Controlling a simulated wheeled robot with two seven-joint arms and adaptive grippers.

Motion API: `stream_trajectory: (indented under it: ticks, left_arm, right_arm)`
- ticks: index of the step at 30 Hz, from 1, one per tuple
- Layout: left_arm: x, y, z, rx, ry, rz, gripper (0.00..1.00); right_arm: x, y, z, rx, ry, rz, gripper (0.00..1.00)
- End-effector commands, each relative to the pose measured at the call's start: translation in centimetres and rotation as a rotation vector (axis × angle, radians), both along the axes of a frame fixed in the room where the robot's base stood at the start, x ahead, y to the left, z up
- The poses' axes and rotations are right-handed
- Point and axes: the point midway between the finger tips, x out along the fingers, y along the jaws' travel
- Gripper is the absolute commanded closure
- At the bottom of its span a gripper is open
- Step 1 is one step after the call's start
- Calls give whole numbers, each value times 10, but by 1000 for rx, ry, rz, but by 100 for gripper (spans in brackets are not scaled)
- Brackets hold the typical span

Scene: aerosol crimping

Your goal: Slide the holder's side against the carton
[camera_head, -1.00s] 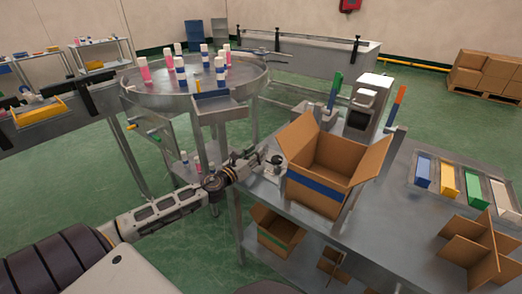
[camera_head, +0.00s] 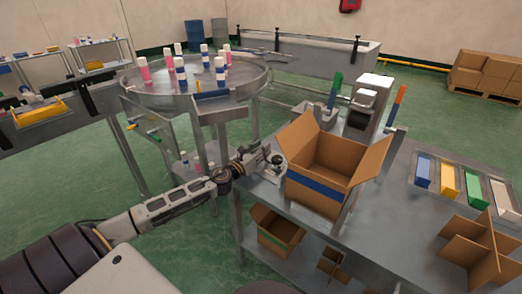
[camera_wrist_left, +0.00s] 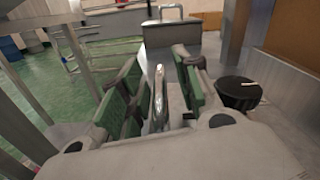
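The open brown carton (camera_head: 321,175) with a blue band stands on the steel table, its flaps spread. A small pale grey metal piece, apparently the holder (camera_head: 270,176), sits just left of the carton; my gripper partly hides it, and I cannot tell whether it touches the carton. My left gripper (camera_head: 266,157) is at this piece. In the left wrist view its green-padded fingers (camera_wrist_left: 158,95) are apart, with a shiny upright metal part (camera_wrist_left: 159,88) between them and gaps showing beside it. The carton's brown side (camera_wrist_left: 284,28) is at upper right there. My right gripper is not in view.
A steel machine (camera_head: 369,104) stands behind the carton. Coloured blocks (camera_head: 446,177) and cardboard dividers (camera_head: 481,250) lie to its right. A round table (camera_head: 160,87) with bottles stands at back left. The table top is clear in front of the dividers (camera_head: 400,215).

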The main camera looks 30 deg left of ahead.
Motion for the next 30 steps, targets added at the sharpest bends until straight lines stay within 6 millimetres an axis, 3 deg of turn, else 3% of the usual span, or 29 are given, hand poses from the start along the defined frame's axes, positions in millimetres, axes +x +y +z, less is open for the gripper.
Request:
stream_trajectory:
  ticks: [6, 14, 30]
  left_arm:
    - [0, 0, 0, 0, 0, 0, 67]
    - [0, 0, 0, 0, 0, 0, 100]
    - [-1, -5, 0, -1, 1, -1, 100]
  right_arm:
    - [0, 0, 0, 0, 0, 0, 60]
    - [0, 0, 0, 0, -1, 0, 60]
    - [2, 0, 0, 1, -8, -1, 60]
